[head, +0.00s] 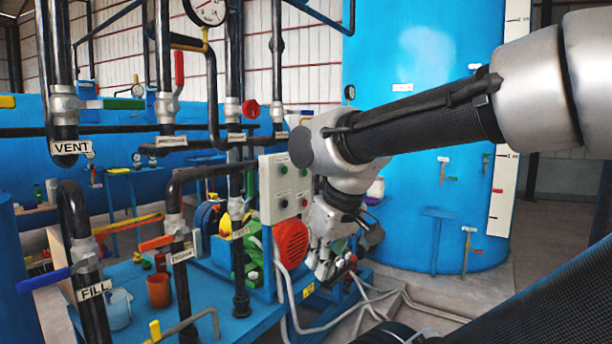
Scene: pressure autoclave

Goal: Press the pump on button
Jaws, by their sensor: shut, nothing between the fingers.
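A pale grey control box (268,209) stands on a blue post near the middle of the head view. Its face carries green buttons, one of them the upper left button (283,169), and red buttons, one of them at lower left (284,204). The labels are too small to read, so I cannot tell which button is pump on. My gripper (322,272) hangs down just right of and below the box, apart from the buttons. Its fingers are together and empty. My wrist is close to the box's right edge.
A red motor cover (291,243) sits directly below the box, left of my gripper. Black pipes with valve handles, labelled VENT (71,148) and FILL (93,290), fill the left. A large blue tank (420,130) stands behind my arm. Pale cables lie on the floor.

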